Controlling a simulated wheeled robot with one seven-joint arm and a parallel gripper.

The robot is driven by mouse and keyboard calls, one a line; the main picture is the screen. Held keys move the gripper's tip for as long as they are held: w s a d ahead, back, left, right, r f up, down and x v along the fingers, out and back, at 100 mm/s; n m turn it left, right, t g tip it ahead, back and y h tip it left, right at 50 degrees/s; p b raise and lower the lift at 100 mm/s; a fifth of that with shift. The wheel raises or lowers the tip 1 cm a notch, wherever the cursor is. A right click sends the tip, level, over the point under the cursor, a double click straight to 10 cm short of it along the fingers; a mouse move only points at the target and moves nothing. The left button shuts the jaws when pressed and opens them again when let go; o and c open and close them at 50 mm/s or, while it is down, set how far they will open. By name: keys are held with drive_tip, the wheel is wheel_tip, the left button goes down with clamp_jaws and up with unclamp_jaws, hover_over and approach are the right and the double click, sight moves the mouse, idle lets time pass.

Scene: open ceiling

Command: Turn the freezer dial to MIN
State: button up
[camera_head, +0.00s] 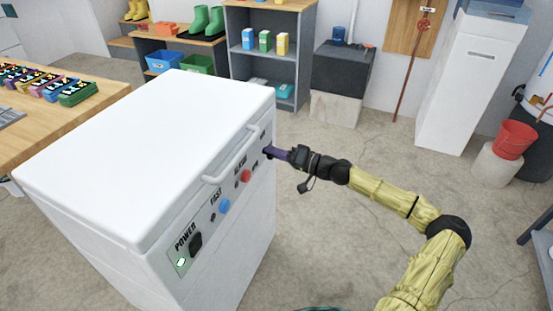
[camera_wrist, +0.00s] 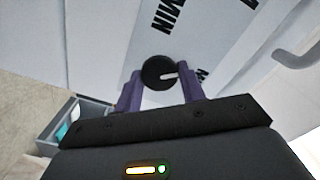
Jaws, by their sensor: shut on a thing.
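The white chest freezer (camera_head: 150,115) stands at the left in the head view, its control panel facing my arm. My gripper (camera_head: 270,152) is at the far end of that panel, where it hides most of the dial. In the wrist view the round black dial (camera_wrist: 154,66) sits between the purple fingers of my gripper (camera_wrist: 160,88), which are shut on it. Its white pointer mark points right, toward a second label (camera_wrist: 203,74) partly hidden by the right finger. The MIN label (camera_wrist: 173,14) is above the dial.
The panel also carries a red knob (camera_head: 246,176), a blue knob (camera_head: 224,206) and a black power switch (camera_head: 196,243). A lid handle (camera_head: 235,155) juts out above them. The floor right of the freezer is open.

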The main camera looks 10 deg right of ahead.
drive_tip(key=shift+s+f+n+b, duration=0.1)
drive_tip(key=shift+n+b, duration=5)
drive_tip(key=shift+n, duration=1.3)
drive_tip(key=o, duration=0.9)
drive_tip(key=shift+o, duration=0.2)
